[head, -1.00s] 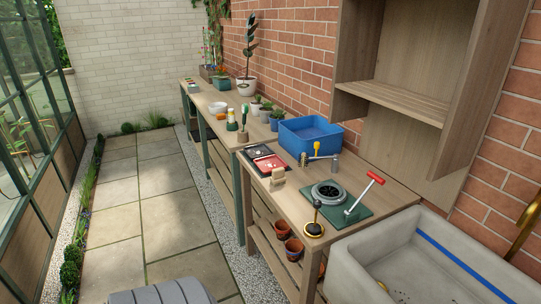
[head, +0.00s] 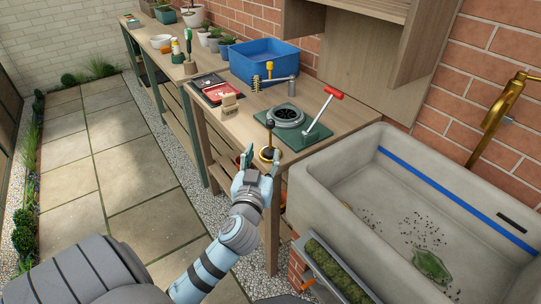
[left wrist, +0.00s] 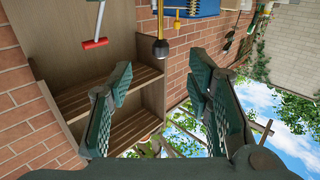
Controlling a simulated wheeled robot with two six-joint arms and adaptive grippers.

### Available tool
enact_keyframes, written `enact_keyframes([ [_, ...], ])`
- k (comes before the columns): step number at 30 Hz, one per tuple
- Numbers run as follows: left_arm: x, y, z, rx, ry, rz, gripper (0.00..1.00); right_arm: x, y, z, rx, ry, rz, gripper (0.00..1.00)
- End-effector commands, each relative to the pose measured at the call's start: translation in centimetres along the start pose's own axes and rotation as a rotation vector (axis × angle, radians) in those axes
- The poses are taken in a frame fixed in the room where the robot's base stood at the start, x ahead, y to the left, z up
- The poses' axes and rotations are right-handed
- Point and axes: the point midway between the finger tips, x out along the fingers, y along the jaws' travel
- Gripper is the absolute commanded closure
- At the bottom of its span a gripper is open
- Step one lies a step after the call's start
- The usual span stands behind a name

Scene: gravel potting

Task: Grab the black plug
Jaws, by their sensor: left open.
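In the left wrist view a dark round end with a gold band (left wrist: 160,48) shows just past the fingertips, likely the same piece. My left gripper (head: 260,166) is open and empty, just short of the gold base in the head view. Its green fingers (left wrist: 160,72) stand wide apart in the left wrist view. My right gripper is not in view.
A green mat (head: 309,143) with a grey ring-shaped item (head: 284,116) and a red-handled tool (head: 323,113) lies right behind. A wooden block (head: 229,104) stands to the left. A blue tub (head: 262,62) is at the back. The stone sink (head: 350,235) is on the right.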

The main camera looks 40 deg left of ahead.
Motion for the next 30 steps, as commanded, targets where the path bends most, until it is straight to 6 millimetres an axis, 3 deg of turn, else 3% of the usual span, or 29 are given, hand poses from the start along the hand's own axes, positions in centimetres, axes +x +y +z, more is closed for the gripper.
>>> enact_keyframes([
  [6, 5.8, 0.2, -0.1, 0.001, -0.001, 0.003, 0.54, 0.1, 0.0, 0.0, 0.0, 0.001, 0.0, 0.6],
  [18, 12.1, -0.1, 0.6, 0.001, -0.003, 0.006, 0.54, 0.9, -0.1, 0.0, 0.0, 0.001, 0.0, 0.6],
  [25, 12.5, 0.0, 0.5, 0.001, -0.004, 0.007, 0.54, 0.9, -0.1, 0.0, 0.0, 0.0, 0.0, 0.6],
  [30, 12.5, 0.0, 0.5, 0.001, -0.004, 0.007, 0.82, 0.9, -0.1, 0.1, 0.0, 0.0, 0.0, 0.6],
])
